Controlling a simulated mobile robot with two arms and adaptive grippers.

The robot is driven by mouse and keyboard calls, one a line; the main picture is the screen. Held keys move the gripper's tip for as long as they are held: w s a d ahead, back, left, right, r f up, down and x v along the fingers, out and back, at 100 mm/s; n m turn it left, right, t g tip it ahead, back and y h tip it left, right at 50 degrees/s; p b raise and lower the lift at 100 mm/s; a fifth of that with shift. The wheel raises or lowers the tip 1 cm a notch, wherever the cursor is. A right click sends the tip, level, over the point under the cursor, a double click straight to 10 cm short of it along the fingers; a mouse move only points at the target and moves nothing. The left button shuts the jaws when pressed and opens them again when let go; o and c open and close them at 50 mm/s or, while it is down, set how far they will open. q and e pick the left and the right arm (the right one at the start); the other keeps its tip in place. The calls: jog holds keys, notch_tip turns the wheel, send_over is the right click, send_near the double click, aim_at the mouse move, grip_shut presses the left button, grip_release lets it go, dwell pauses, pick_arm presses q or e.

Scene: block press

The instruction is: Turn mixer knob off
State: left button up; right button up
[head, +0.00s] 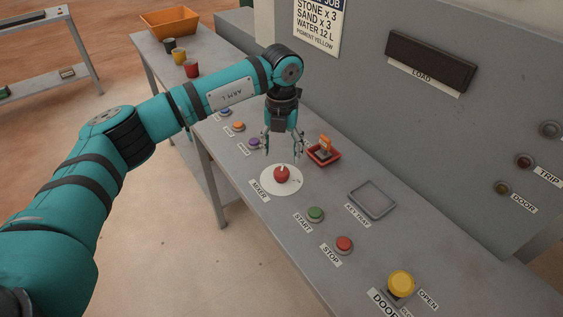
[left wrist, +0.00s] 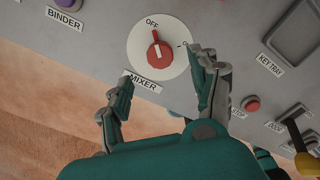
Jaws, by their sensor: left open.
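The mixer knob (head: 281,174) is red and sits on a round white dial (head: 268,188) on the grey bench. In the left wrist view the knob (left wrist: 159,54) has its ridge and pale mark roughly in line with the OFF label (left wrist: 152,22). I cannot tell for sure which end is the pointer. A second label at the dial's right is partly hidden by a finger. My left gripper (head: 283,150) is open and points down just above and behind the knob. In the left wrist view its fingers (left wrist: 161,80) are apart, with nothing between them. My right gripper does not show.
A red tray with an orange-topped item (head: 323,151) stands close right of the gripper. The purple binder button (head: 254,144) is left.

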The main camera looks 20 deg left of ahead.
pick_arm(q)
notch_tip(320, 180, up, 5)
dwell(0.7)
